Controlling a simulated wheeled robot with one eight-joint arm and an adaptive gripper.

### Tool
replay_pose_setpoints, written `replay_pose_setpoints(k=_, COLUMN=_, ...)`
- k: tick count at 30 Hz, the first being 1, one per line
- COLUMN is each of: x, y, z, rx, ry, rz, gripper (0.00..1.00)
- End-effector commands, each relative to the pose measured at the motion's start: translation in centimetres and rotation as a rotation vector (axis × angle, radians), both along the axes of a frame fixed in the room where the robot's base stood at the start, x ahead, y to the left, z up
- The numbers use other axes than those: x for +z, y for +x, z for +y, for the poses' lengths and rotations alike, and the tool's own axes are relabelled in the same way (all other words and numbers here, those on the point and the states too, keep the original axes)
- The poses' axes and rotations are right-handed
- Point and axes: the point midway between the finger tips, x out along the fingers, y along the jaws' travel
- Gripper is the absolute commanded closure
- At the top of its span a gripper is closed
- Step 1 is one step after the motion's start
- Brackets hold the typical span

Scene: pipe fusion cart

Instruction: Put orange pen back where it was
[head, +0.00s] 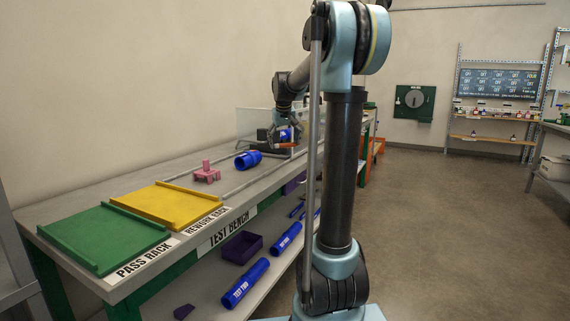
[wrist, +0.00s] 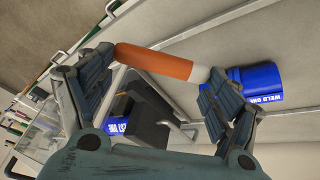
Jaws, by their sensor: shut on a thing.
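The orange pen, a thick orange stick with a pale end, is in the wrist view (wrist: 158,62). It lies lengthwise between the two fingertips of my gripper (wrist: 162,75). My gripper is shut on it, with one end at each finger. In the head view the orange of the pen shows small (head: 288,145) at my gripper (head: 285,138), above the far part of the test bench (head: 222,194). The pen seems clear of the bench surface.
A blue pipe piece (head: 248,159) lies on the bench near my gripper, and a pink part (head: 207,173) stands closer. A yellow tray (head: 165,203) and a green tray (head: 103,238) occupy the near end. Blue tubes (head: 245,283) lie on the lower shelf.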

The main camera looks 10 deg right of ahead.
Motion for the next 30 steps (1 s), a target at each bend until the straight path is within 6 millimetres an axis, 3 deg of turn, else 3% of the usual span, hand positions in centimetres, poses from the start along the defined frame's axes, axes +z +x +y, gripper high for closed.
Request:
replay_pose_setpoints(k=3, x=-1.9, y=0.0, z=-0.2, rx=-0.002, ry=0.0, rz=0.0, gripper=0.42)
replay_pose_setpoints(k=11, x=-3.7, y=0.0, z=-0.3, rx=-0.003, ry=0.0, rz=0.0, gripper=0.42)
replay_pose_setpoints(k=19, x=-7.0, y=0.0, z=-0.3, rx=-0.003, ry=0.0, rz=0.0, gripper=0.42)
replay_pose_setpoints(k=30, x=-7.5, y=0.0, z=-0.3, rx=-0.003, ry=0.001, rz=0.0, gripper=0.42)
